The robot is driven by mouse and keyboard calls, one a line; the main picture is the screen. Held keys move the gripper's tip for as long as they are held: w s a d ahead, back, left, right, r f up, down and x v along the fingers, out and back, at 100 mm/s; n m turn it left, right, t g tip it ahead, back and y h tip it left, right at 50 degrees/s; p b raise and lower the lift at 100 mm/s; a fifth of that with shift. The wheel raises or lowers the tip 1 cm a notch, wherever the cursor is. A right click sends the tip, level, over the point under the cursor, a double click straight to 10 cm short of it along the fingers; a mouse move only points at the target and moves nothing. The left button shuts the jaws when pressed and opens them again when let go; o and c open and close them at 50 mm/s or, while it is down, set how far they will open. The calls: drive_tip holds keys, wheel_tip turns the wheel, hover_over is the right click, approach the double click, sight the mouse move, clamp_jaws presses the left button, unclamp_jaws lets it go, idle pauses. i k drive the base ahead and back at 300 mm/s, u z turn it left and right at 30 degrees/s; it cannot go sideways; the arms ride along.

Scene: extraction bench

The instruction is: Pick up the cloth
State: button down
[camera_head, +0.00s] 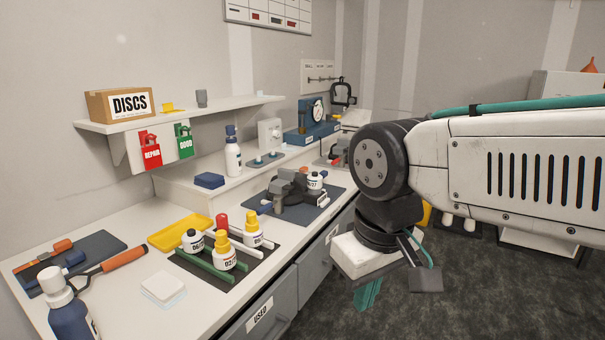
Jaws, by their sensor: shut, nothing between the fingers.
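A folded white and pale blue stack, which looks like the cloth (163,286), lies flat on the front part of the white bench. My gripper (366,296) has teal fingers and points down beyond the bench's front edge, over the dark floor. It is shut and empty. It is well to the right of the cloth and apart from it. Part of the gripper is hidden behind its pale housing.
A dark mat (215,266) with several bottles (223,257) lies right of the cloth. A yellow tray (180,232) is behind it. An orange-handled tool (122,259) and a blue bottle (72,317) are to its left. Bare bench surrounds the cloth.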

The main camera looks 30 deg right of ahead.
sight(165, 290)
drive_tip(key=u, duration=0.05)
drive_tip(key=k, duration=0.4)
drive_tip(key=u, duration=0.65)
drive_tip(key=i, duration=1)
drive_tip(key=u, duration=0.75)
